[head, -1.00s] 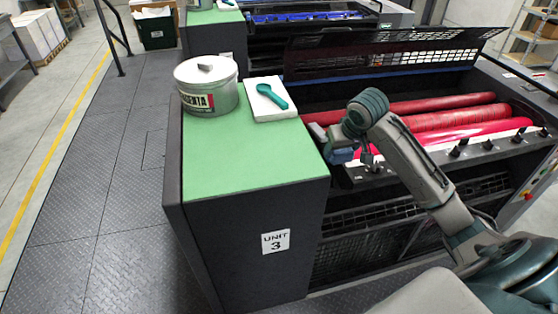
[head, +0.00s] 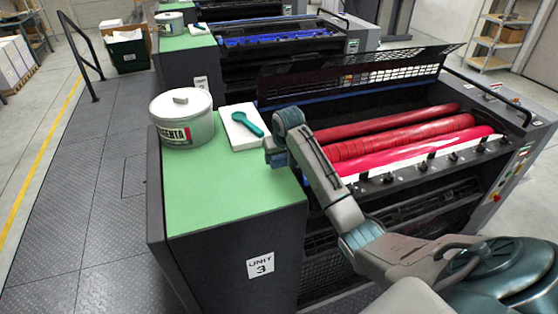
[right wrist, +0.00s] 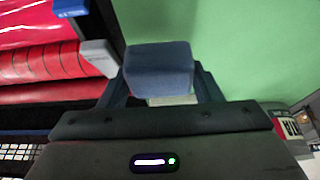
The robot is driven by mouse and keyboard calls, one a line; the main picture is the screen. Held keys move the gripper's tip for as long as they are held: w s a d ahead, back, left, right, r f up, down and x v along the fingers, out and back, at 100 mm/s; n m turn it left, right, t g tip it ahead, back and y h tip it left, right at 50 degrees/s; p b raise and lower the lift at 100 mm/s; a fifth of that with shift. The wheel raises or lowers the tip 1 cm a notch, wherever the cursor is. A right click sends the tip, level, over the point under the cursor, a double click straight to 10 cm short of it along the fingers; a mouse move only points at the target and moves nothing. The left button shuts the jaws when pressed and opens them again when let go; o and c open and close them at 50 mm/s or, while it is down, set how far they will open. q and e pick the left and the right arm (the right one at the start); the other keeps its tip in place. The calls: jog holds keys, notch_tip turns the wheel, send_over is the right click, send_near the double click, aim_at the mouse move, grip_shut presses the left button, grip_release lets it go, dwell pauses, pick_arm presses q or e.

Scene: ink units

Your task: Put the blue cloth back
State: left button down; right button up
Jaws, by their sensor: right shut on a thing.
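The blue cloth (right wrist: 158,68) shows as a folded dark blue bundle between the fingers in the right wrist view. My right gripper (head: 272,154) is shut on it, over the right edge of the green top (head: 220,190) of unit 3. In the right wrist view, the green top fills the background beyond the cloth. Whether the cloth touches the top cannot be told. In the head view, my arm mostly hides the cloth. My left gripper is not in view.
A magenta ink can (head: 182,120) stands at the back left of the green top. A white pad (head: 240,128) with a teal spatula (head: 247,122) lies beside it, close to my gripper. Red rollers (head: 400,140) are exposed to the right. The front of the green top is clear.

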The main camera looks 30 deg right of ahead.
aim_at(279, 164)
notch_tip(279, 164, down, 3)
jog(key=shift+r+p, duration=0.1)
jog(key=shift+p, duration=0.95)
jog(key=shift+f, duration=0.3)
jog(key=o, duration=0.9)
jog(key=shift+f, duration=0.1)
jog(key=shift+o, duration=0.2)
jog(key=b+v, duration=0.5)
jog(key=v, duration=0.7)
